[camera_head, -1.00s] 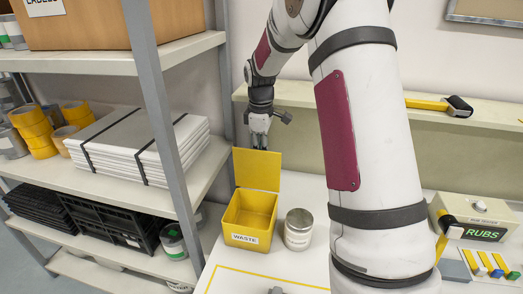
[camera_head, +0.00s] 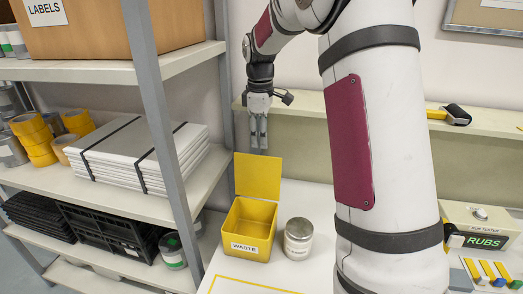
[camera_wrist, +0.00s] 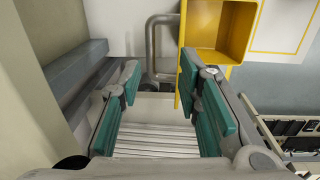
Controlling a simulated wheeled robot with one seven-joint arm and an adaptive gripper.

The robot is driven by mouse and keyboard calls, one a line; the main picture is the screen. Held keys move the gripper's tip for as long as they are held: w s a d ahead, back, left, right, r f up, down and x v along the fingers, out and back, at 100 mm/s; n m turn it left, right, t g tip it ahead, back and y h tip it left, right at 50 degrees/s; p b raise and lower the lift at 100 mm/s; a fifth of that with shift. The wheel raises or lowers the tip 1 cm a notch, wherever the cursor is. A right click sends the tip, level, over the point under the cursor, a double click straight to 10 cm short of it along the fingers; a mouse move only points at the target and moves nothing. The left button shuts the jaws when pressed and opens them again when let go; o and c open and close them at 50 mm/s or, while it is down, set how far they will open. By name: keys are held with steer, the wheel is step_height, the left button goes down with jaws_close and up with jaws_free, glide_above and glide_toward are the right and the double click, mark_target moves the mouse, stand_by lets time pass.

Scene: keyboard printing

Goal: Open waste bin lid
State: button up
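The yellow waste bin (camera_head: 248,243) with a "WASTE" label stands on the white worktop. Its lid (camera_head: 257,177) stands upright at the back, and the inside of the bin is visible. My gripper (camera_head: 258,148) points down just above and behind the lid's top edge, apparently clear of it. In the wrist view my gripper (camera_wrist: 165,105) has its two teal-padded fingers wide apart with nothing between them. The bin's yellow interior (camera_wrist: 218,30) shows at the top right there, and the lid appears edge-on (camera_wrist: 182,60) beside one finger.
A metal can (camera_head: 298,240) stands close to the right of the bin. A shelf rack (camera_head: 172,130) with paper stacks and tape rolls is on the left. A wall ledge (camera_head: 300,103) runs behind my gripper. A rub tester (camera_head: 482,228) stands at the right.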

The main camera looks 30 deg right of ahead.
steer(key=shift+s+a+r, duration=0.1)
steer(key=shift+r, duration=1.9)
steer(key=s+a+r+m+t, duration=0.1)
steer(key=s+a+r+m, duration=0.1)
steer(key=s+a+r, duration=0.4)
steer(key=s+a+r+m+t, duration=0.1)
steer(key=s+a+r+m, duration=0.1)
steer(key=s+a, duration=0.45)
steer(key=s+a+f+m+t, duration=0.1)
steer(key=s+a+m, duration=0.1)
steer(key=s, duration=0.6)
steer(key=s+a+f+m+t, duration=0.2)
steer(key=s+m, duration=0.1)
steer(key=s, duration=0.6)
steer(key=shift+a+f+y, duration=0.15)
steer(key=shift+f+y, duration=0.05)
steer(key=shift+y, duration=0.1)
